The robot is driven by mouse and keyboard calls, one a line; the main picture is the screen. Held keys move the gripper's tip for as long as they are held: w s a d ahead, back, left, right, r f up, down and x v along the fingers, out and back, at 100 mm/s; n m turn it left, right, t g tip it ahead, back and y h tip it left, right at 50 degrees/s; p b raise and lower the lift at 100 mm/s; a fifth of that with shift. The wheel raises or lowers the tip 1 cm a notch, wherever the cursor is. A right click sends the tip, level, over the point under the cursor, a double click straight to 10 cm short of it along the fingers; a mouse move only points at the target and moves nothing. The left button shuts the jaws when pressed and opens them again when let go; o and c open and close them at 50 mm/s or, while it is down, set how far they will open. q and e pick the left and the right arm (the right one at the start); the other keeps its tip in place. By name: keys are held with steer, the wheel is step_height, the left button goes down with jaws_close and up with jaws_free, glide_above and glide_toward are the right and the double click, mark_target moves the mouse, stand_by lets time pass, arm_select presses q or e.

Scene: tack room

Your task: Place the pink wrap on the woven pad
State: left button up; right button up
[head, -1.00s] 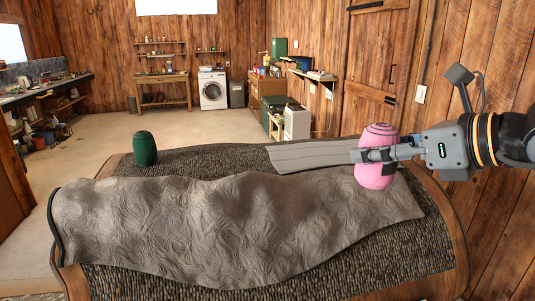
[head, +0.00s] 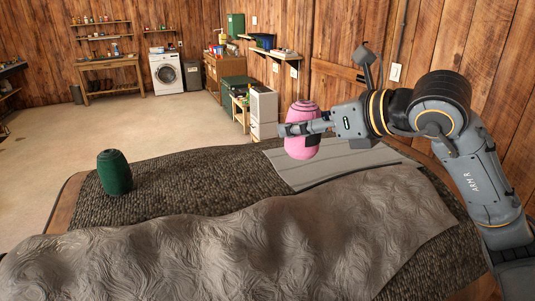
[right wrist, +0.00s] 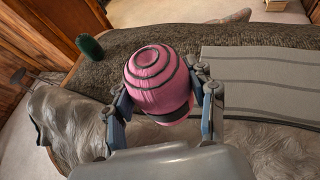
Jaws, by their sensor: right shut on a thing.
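The pink wrap (head: 302,150) is an upright, rounded pink roll with dark bands. My right gripper (head: 293,130) is shut around its middle and holds it up. The wrap also shows between the fingers in the right wrist view (right wrist: 152,78). A flat light grey striped pad (head: 340,165), which looks like the woven pad, lies on the table. In the head view the wrap overlaps this pad's far left part; in the right wrist view the pad (right wrist: 260,95) lies right of the wrap. The gap beneath the wrap is hard to judge. My left gripper is out of view.
A dark green roll (head: 114,172) stands at the table's left end. A rumpled grey leather-like sheet (head: 240,250) covers the front. The dark, coarse-textured table cover (head: 200,185) is bare between them. A wooden wall (head: 480,60) rises close on the right.

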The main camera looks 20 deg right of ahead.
steer(key=w+a+f+p, duration=0.1)
steer(key=w+f, duration=0.2)
steer(key=w+a+f+p, duration=0.1)
steer(key=w+f+p, duration=0.1)
steer(key=w+f, duration=0.1)
steer(key=w+a+f+p, duration=0.2)
steer(key=w+f, duration=0.1)
steer(key=f, duration=0.1)
steer(key=shift+a, duration=0.1)
steer(key=shift+f, duration=0.45)
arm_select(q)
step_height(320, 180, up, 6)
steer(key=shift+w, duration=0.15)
arm_select(e)
steer(key=shift+s, duration=0.1)
steer(key=shift+f, duration=0.1)
